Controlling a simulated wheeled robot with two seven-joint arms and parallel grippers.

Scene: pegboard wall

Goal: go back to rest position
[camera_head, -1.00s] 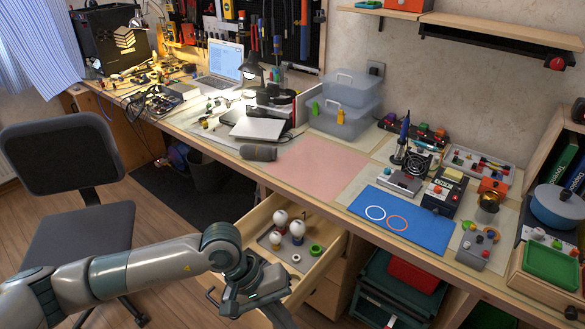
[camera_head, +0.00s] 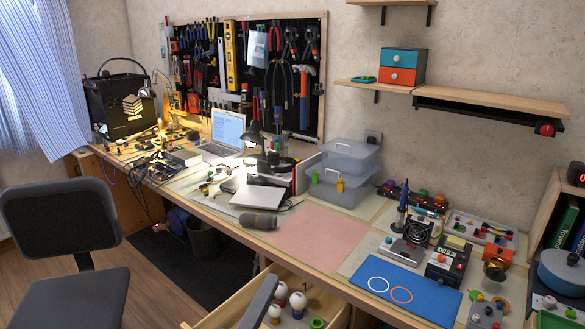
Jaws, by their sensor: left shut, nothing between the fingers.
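A narrow grey part of my left gripper (camera_head: 260,302) rises from the bottom edge of the head view. It stands in front of the open drawer (camera_head: 228,316), to the left of the white bulbs in it. It is shut and empty; most of it and the arm behind it are below the picture. My right gripper is out of view.
The open drawer holds white bulbs (camera_head: 297,300) and a green ring (camera_head: 317,323). The workbench above carries a pink mat (camera_head: 318,243), a blue mat (camera_head: 405,290), a grey cylinder (camera_head: 258,221) and a soldering station. An office chair (camera_head: 62,225) stands at left.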

